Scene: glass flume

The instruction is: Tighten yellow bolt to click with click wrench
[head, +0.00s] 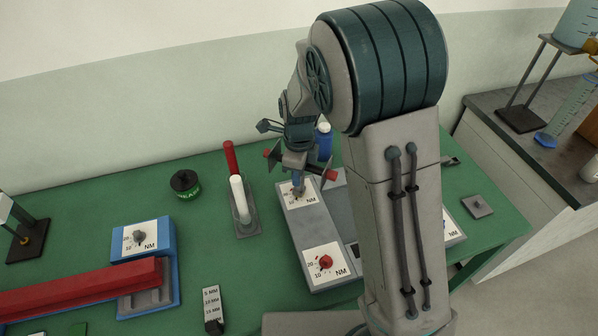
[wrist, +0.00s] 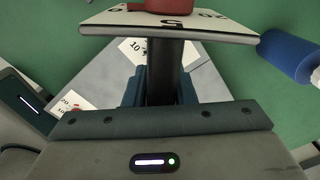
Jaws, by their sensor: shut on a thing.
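My gripper (head: 297,178) points down over the far end of a grey fixture (head: 303,228), close to a white scale card with a grey knob (head: 299,191). In the wrist view its blue fingers are shut on a tool with a black shaft (wrist: 163,75). A white scale plate (wrist: 170,26) marked 5 and 20, with a red part above it, is at the top of that view. I cannot tell whether the tool touches the fixture. A second card with a red knob (head: 325,262) is at the fixture's near end. No yellow bolt is clearly visible.
A black tin (head: 185,183) and a blue scale unit with a long red bar (head: 80,288) are farther left. A blue bottle (head: 324,142) stands behind my gripper. My arm hides the right part.

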